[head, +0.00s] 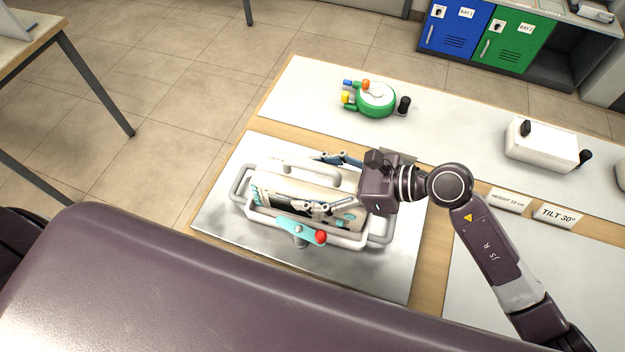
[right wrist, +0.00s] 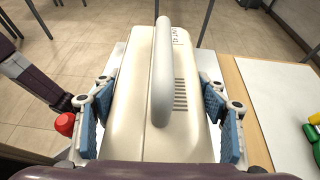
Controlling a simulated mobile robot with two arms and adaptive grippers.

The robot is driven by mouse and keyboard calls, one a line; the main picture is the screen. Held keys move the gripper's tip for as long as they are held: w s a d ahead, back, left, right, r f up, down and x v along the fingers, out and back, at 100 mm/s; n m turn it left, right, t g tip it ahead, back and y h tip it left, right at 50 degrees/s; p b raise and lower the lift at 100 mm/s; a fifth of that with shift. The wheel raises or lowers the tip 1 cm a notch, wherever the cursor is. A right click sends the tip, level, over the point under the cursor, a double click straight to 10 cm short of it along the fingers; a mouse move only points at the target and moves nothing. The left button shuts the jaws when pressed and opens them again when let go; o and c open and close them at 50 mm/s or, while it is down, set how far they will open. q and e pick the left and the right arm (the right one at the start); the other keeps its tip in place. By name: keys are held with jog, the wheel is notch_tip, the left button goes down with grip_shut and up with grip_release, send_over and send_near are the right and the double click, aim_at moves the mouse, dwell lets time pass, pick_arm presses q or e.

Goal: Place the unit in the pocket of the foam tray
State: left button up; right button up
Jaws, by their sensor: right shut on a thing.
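The unit is a cream box with a rounded carry handle on top. It fills the middle of the right wrist view (right wrist: 140,75), and in the head view (head: 290,190) it lies within a light grey frame (head: 240,187) with loop handles at its ends. My right gripper (head: 327,183) is shut on the unit, with blue finger pads (right wrist: 228,135) pressed against both sides. I cannot tell whether the unit rests on something or is held just above it. A foam pocket cannot be made out under the unit. My left gripper is not in view.
A teal lever (head: 291,226) with a red knob (head: 320,237) stands at the frame's near side. A metallic plate (head: 385,278) lies beneath. Behind are a round green device (head: 376,103) and a white box (head: 541,146). The white surface between these two is clear.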

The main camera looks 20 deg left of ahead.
jog(key=shift+f, duration=0.3)
jog(key=shift+f, duration=0.2)
jog(key=o, duration=2.1)
jog(key=shift+f, duration=0.1)
